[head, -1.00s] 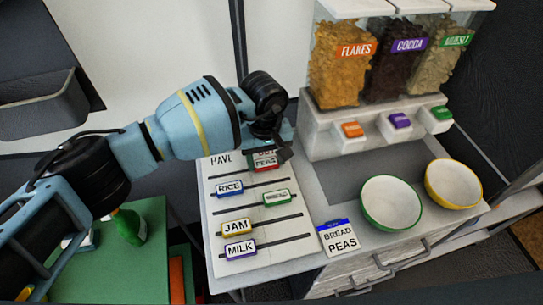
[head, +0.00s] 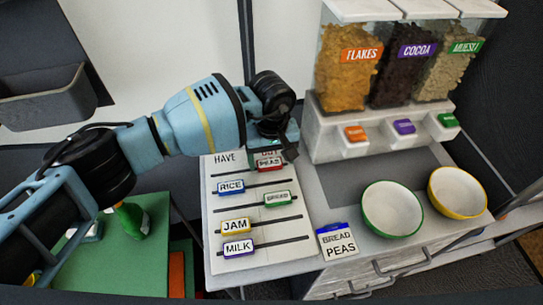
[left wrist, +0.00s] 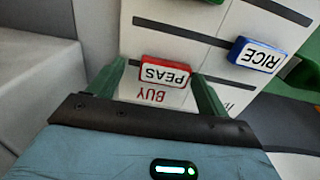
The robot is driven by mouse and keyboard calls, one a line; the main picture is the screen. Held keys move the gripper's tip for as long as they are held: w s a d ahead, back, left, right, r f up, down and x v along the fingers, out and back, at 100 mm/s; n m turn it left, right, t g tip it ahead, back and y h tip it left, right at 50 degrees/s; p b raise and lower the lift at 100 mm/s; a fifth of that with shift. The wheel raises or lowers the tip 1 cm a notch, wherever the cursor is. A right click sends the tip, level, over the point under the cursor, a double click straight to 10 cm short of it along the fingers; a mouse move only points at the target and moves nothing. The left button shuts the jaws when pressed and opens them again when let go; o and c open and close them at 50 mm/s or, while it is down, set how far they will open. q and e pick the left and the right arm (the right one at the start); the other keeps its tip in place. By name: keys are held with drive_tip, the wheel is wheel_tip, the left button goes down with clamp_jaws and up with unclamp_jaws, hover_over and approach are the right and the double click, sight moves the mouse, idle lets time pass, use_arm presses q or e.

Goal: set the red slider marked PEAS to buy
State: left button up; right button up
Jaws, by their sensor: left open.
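The red PEAS slider (head: 269,163) sits at the right, BUY end of the top track on the white board (head: 222,270). In the left wrist view the PEAS slider (left wrist: 165,73) appears upside down, beside the printed word BUY (left wrist: 152,96). My left gripper (head: 286,152) is over the board's upper right corner and partly hides the BUY label. In the left wrist view its two green fingers (left wrist: 158,76) are spread, one on each side of the slider. I cannot tell whether either touches it. My right gripper is out of view.
The blue RICE (head: 230,187), yellow JAM (head: 236,226) and purple MILK (head: 238,248) sliders are at left; green BREAD (head: 278,199) is at right. A card (head: 338,241) reads BREAD PEAS. Green-rimmed (head: 392,209) and yellow-rimmed (head: 458,192) bowls and cereal dispensers (head: 390,70) stand right.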

sight(272, 163)
use_arm(q)
drive_tip(key=shift+r, duration=3.95)
drive_tip(key=shift+s+f, duration=0.1)
